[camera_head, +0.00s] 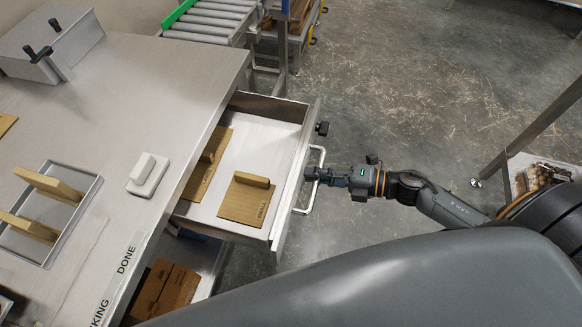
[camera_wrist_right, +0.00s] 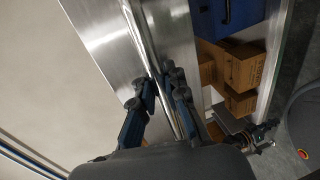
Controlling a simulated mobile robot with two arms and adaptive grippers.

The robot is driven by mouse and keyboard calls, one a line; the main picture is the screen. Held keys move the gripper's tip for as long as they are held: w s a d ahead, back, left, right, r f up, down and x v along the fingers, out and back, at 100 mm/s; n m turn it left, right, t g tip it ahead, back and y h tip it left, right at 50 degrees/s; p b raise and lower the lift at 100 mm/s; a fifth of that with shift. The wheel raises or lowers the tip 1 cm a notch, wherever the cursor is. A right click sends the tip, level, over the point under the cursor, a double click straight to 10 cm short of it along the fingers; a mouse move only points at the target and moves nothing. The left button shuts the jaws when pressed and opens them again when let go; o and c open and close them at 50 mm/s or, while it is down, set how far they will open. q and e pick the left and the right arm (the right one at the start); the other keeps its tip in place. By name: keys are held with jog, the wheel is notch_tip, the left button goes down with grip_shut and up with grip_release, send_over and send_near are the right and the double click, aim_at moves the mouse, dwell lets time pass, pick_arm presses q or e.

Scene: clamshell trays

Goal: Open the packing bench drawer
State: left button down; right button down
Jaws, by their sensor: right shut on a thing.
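The packing bench drawer (camera_head: 283,235) is pulled out from the bench in the head view. Inside it lie flat brown pieces (camera_head: 239,205) with upright brown blocks on them. Its bar handle (camera_head: 318,160) runs along the outside of the front panel. My right gripper (camera_head: 316,174) is at the middle of this handle, shut on it. In the right wrist view the fingers (camera_wrist_right: 166,98) are on both sides of the shiny handle bar (camera_wrist_right: 150,55), beside the metal drawer front (camera_wrist_right: 100,30). My left gripper is not in view.
The steel bench top (camera_head: 170,95) carries a white block (camera_head: 148,174), a tray with wooden pieces (camera_head: 88,200) and a metal box (camera_head: 50,45). Brown boxes (camera_head: 165,290) sit on a shelf below. A roller conveyor (camera_head: 215,20) stands behind. The floor right of the drawer is clear.

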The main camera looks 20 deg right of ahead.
jog(key=shift+f+v, duration=0.2)
jog(key=shift+v, duration=0.7)
jog(key=shift+f+v, duration=0.2)
jog(key=shift+v, duration=0.75)
jog(key=c, duration=1.6)
grip_release()
jog(key=shift+c, duration=0.2)
jog(key=shift+d, duration=0.15)
jog(key=v, duration=1.2)
jog(key=shift+w+f, duration=0.1)
